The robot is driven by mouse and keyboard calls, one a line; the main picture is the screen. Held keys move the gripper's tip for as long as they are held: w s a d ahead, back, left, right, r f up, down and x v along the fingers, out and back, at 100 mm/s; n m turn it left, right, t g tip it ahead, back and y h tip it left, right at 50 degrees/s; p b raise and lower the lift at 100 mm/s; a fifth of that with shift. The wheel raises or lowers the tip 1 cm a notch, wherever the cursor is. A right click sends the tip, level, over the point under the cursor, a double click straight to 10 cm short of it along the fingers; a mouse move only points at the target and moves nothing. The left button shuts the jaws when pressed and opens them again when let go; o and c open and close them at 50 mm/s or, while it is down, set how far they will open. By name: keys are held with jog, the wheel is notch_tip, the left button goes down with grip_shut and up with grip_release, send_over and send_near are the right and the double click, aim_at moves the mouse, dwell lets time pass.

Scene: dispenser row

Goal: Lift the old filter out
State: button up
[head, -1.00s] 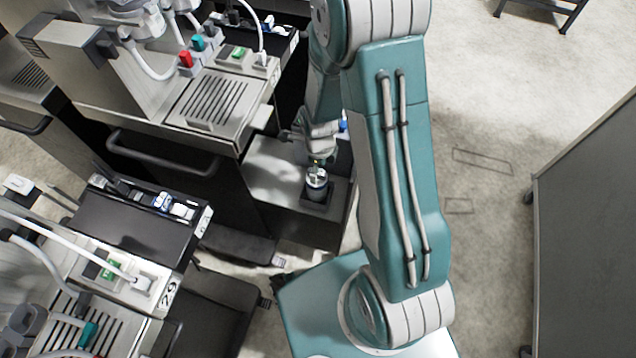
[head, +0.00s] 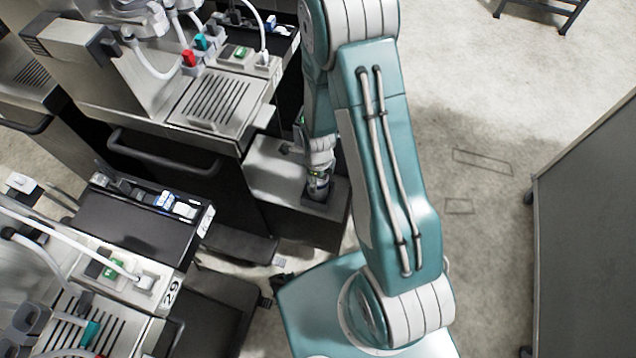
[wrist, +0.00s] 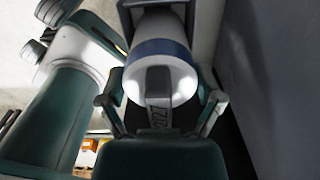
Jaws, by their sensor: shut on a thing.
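The old filter is a white cylinder (wrist: 180,82) with a blue band and a dark strap-like handle across its top, filling the middle of the wrist view. My gripper (wrist: 160,108) is shut on it, with a finger at each side. In the head view my gripper (head: 318,178) points down at the filter in the socket of a grey housing (head: 275,180) on the dispenser's side. The filter is mostly hidden there by the gripper. I cannot tell how deep it sits in the socket.
The dispenser (head: 215,105) with a slotted drip tray and red and teal taps stands at the upper left. Its bar handle (head: 160,155) juts out. A second dispenser (head: 110,290) is at the lower left. A grey panel (head: 590,230) stands at the right, with open floor between.

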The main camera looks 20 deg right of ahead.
jog(key=shift+r, duration=0.1)
notch_tip(320, 180, up, 18)
dwell(0.7)
jog(key=shift+s, duration=0.15)
